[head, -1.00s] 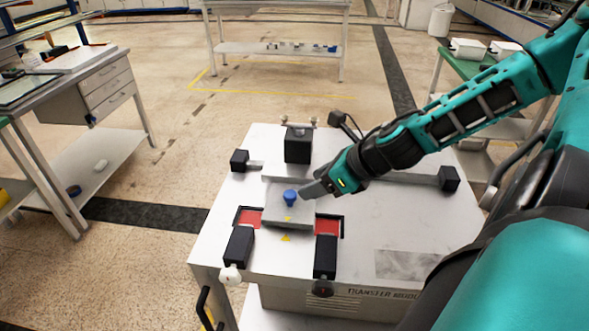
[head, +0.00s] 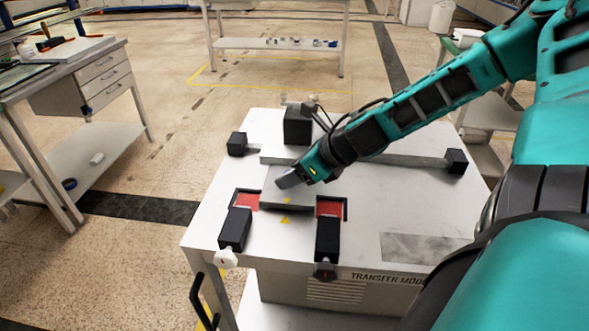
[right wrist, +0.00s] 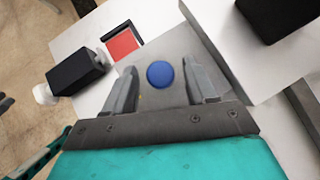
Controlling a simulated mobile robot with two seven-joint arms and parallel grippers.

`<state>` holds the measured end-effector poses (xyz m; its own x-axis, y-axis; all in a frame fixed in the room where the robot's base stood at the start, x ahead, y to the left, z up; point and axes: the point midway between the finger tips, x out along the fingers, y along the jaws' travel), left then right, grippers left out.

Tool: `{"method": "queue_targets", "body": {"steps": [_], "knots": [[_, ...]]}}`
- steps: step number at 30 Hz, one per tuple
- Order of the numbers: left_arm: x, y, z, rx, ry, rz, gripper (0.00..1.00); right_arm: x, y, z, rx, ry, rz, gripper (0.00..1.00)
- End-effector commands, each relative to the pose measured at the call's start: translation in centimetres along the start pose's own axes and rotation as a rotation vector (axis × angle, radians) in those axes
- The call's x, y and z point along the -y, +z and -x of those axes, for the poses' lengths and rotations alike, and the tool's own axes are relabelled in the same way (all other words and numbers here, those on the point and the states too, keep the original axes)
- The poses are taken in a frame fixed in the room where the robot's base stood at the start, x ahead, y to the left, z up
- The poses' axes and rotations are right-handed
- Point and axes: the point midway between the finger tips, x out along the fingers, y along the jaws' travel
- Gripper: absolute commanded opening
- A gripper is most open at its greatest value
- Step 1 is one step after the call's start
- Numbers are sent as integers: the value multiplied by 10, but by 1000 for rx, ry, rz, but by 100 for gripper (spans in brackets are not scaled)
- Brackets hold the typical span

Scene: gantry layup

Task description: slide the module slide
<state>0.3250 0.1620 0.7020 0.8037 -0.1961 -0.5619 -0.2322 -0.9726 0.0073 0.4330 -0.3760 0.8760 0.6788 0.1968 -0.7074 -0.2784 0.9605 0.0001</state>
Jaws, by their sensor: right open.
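The module slide is a grey plate (head: 303,197) with a yellow triangle mark, lying between two red patches on the white transfer module top (head: 405,205). Its blue round knob (right wrist: 160,74) shows in the right wrist view, between the two fingers and apart from both. My right gripper (head: 287,181) is over the plate in the head view and hides the knob there. Its fingers are open, one on each side of the knob, in the right wrist view (right wrist: 160,68). My left gripper is in neither view.
Two black clamp blocks (head: 235,229) (head: 327,238) flank the plate's near side. A taller black block (head: 297,126) stands behind it, with a grey rail (head: 405,160) to the right. A bench with drawers (head: 105,85) is at left, across open floor.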

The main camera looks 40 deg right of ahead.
Motion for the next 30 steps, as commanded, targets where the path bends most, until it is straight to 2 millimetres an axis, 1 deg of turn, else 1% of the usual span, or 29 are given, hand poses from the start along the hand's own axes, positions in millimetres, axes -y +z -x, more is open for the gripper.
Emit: {"method": "queue_targets", "body": {"steps": [9, 26, 27, 30], "knots": [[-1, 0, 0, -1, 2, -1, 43, 0, 1, -1, 1, 0, 0, 55], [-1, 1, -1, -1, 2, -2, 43, 0, 0, -1, 0, 0, 0, 2], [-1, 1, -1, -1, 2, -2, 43, 0, 0, -1, 0, 0, 0, 0], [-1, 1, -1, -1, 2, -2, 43, 0, 0, -1, 0, 0, 0, 0]]}}
